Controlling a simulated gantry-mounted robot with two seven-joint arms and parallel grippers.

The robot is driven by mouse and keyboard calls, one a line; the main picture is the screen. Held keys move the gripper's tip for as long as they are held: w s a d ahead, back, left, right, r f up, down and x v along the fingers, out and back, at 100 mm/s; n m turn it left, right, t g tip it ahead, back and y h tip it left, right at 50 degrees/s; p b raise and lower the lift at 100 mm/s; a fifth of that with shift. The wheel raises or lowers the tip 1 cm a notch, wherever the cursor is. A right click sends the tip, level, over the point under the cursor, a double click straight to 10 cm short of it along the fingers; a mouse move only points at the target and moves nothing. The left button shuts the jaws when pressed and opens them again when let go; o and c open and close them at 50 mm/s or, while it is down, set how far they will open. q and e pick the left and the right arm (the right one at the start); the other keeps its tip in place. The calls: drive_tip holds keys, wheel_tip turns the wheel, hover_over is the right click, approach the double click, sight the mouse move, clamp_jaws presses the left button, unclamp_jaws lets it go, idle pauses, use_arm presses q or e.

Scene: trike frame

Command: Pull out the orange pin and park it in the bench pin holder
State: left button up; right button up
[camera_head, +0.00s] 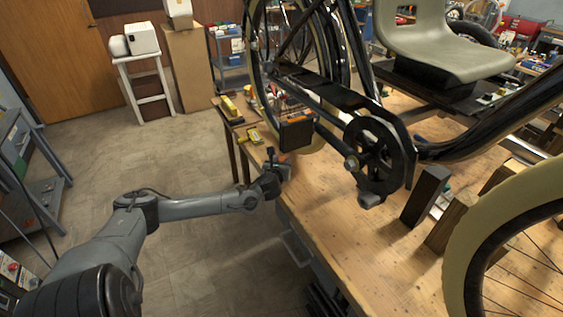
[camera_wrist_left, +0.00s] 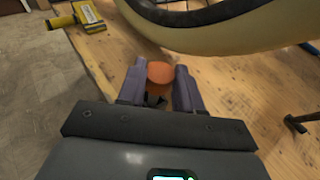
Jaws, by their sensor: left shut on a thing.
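The orange pin shows as a rounded orange head (camera_wrist_left: 160,72) between my left fingertips in the left wrist view. My left gripper (camera_wrist_left: 157,85) is shut on it. In the head view my left gripper (camera_head: 276,167) is at the bench's left edge, below the black pedal, with a small bit of orange at its tip. The pin's lower part is hidden, and I cannot tell what, if anything, it sits in. The trike frame (camera_head: 335,95) stands over the bench. I cannot make out the bench pin holder. My right gripper is out of view.
The wooden bench (camera_head: 310,210) is bare near its left edge. A pale tyre (camera_wrist_left: 225,35) passes close ahead of my left fingers. A yellow tool (camera_wrist_left: 88,14) lies near the bench edge. The black pedal (camera_head: 296,134) hangs above the gripper. Dark and wooden blocks (camera_head: 426,195) stand to the right.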

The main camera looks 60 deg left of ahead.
use_arm(q)
drive_tip(key=shift+f+b, duration=0.55)
drive_tip(key=shift+f, duration=0.3)
drive_tip(key=o, duration=1.1)
drive_tip(key=shift+s+d+r, duration=0.2)
drive_tip(key=shift+s+d, duration=0.05)
drive_tip(key=shift+p+v, duration=1.05)
drive_tip(key=shift+v, duration=3.95)
